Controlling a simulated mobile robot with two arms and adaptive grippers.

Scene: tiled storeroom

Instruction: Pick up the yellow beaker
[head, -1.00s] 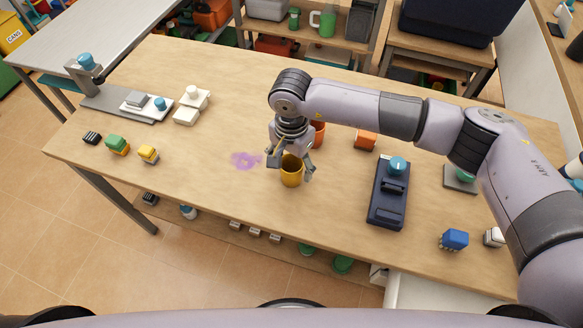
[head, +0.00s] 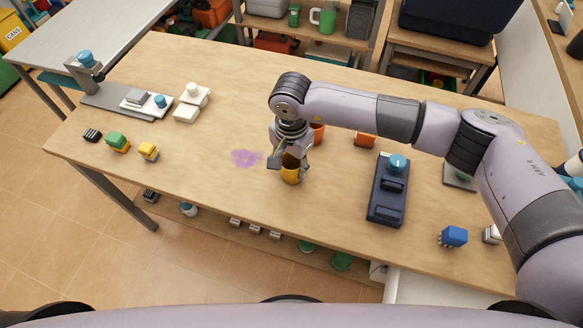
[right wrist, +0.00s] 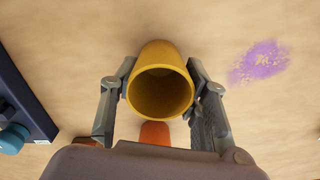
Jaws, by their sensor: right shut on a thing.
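The yellow beaker (head: 290,174) stands upright near the middle of the wooden table, seen from above with its open mouth up. In the right wrist view the yellow beaker (right wrist: 160,58) sits between the two fingers. My right gripper (head: 288,166) is shut on it, one finger on each side, and its body hides part of the rim in the head view. The fingertips of my right gripper (right wrist: 162,88) touch the beaker's sides. My left gripper does not show.
An orange cup (head: 317,133) stands just behind the gripper, with an orange block (head: 365,139) to its right. A dark blue device (head: 386,208) lies right of the beaker. A purple stain (head: 246,158) marks the table on the left.

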